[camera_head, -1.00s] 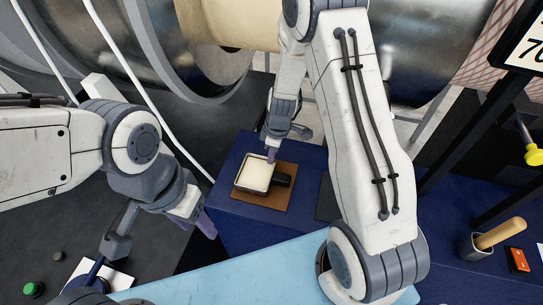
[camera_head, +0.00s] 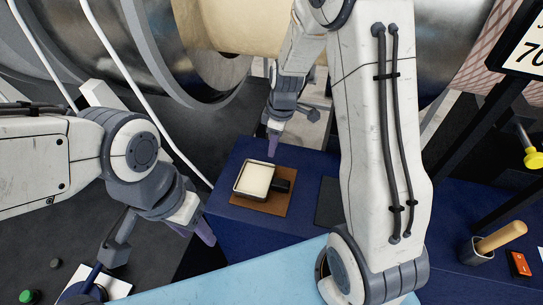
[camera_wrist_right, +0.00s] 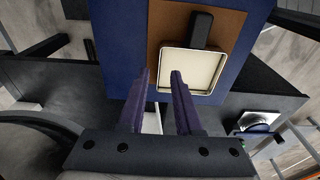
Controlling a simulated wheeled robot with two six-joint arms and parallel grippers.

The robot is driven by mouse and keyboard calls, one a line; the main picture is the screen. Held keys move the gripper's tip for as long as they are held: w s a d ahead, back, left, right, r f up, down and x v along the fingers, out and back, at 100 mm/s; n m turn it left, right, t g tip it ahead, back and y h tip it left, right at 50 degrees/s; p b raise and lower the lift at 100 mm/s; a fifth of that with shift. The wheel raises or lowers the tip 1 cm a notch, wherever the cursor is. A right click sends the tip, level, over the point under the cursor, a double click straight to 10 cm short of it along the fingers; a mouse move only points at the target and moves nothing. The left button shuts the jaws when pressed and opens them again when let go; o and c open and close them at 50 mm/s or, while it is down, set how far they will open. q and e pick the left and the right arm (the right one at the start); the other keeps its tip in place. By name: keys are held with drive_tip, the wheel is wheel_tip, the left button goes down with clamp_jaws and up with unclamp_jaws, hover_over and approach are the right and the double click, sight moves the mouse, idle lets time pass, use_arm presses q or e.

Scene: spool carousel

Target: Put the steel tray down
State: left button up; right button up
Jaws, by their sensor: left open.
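The steel tray (camera_head: 250,195) is a small square pan with a cream-coloured filling and a dark handle (camera_head: 281,186). It lies flat on a brown mat (camera_head: 284,204) on the blue bench. The right wrist view shows the tray (camera_wrist_right: 198,93) with its handle (camera_wrist_right: 201,30) pointing away from the fingers. My right gripper (camera_head: 272,148) is above the tray's far edge, apart from it. In the wrist view its two fingers (camera_wrist_right: 161,73) are spread with nothing between them. My left gripper (camera_head: 205,231) is open and empty, at the blue bench's left front corner.
A dark pad (camera_head: 329,203) lies right of the mat. A large metal drum (camera_head: 185,60) rises behind the bench. A light blue surface (camera_head: 240,279) is in front.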

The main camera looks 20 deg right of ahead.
drive_tip(key=s+a+r+m, duration=0.1)
drive_tip(key=s+a+r, duration=0.7)
drive_tip(key=a+r, duration=0.1)
drive_tip(key=s+a+r+m, duration=0.1)
drive_tip(key=s+a, duration=0.1)
drive_tip(key=s, duration=0.6)
drive_tip(key=s+a+r+m, duration=0.1)
drive_tip(key=s+r+m, duration=0.1)
drive_tip(key=s, duration=0.6)
drive_tip(key=shift+s+a+g, duration=0.3)
drive_tip(key=shift+a+g, duration=0.1)
drive_tip(key=shift+r, duration=0.1)
